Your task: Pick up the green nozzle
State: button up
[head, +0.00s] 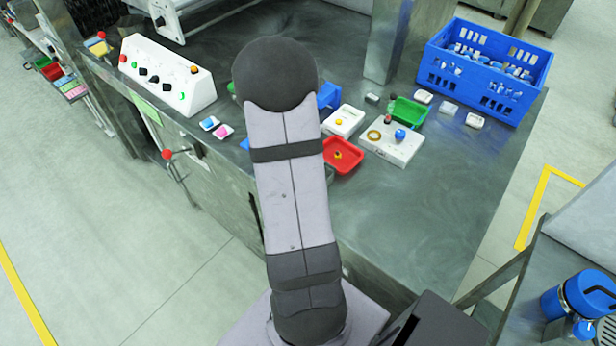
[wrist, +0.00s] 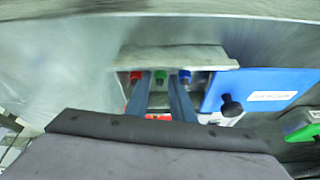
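In the wrist view, a small green nozzle (wrist: 160,76) shows under a grey metal ledge, between a red nozzle (wrist: 135,77) on its left and a blue nozzle (wrist: 184,76) on its right. My gripper (wrist: 160,84) is open. Its two long fingers reach toward the row, with the green nozzle seen in the gap between them. I cannot tell how far the tips are from it. In the head view my own arm hides the gripper, and I cannot make out the green nozzle there.
A grey ledge (wrist: 175,58) overhangs the nozzles. A blue panel (wrist: 262,88) with a black knob (wrist: 231,105) stands close on the right. On the bench are a red tray (head: 343,168), a white control box (head: 150,66) and a blue crate (head: 433,68). The bench's front right is clear.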

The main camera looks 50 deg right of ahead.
jog(key=shift+f, duration=0.1)
grip_shut()
